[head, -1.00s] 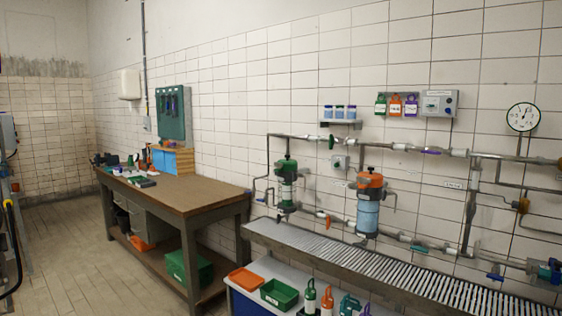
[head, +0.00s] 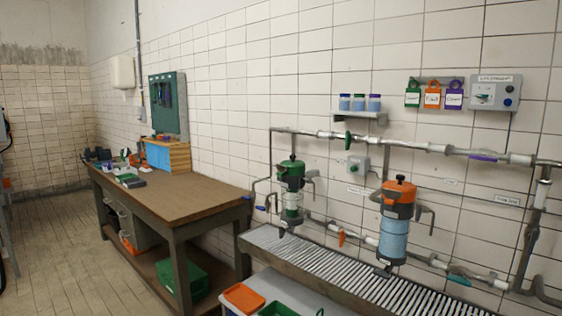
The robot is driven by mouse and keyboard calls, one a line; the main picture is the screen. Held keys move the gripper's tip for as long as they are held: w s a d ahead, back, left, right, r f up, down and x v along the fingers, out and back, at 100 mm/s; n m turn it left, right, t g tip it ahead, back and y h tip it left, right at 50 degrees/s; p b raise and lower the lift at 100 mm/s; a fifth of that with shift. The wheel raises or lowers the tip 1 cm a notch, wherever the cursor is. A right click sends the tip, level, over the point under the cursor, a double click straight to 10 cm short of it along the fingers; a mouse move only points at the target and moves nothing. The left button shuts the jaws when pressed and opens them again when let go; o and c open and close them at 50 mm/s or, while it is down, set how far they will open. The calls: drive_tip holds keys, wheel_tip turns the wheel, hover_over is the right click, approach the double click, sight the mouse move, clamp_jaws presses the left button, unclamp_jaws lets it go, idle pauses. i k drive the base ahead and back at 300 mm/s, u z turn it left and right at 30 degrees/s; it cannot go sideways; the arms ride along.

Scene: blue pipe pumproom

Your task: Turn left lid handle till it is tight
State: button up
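Two filter housings stand at the pipework on the tiled wall in the head view. The left one has a green lid (head: 291,172) with a small dark knob on top and grey handles at its sides. Its body below is clear with a pale filling (head: 291,205). How tight any handle is cannot be told. My gripper is not in view.
A slatted metal grating (head: 330,268) runs below the housings. A wooden workbench (head: 172,195) stands at left, with a low table holding an orange tray (head: 244,298) in front. Open floor (head: 60,240) lies at far left. A control box (head: 496,97) hangs at upper right.

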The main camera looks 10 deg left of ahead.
sight(282, 169)
drive_tip(key=u, duration=0.35)
drive_tip(key=i, duration=1)
drive_tip(key=u, duration=0.5)
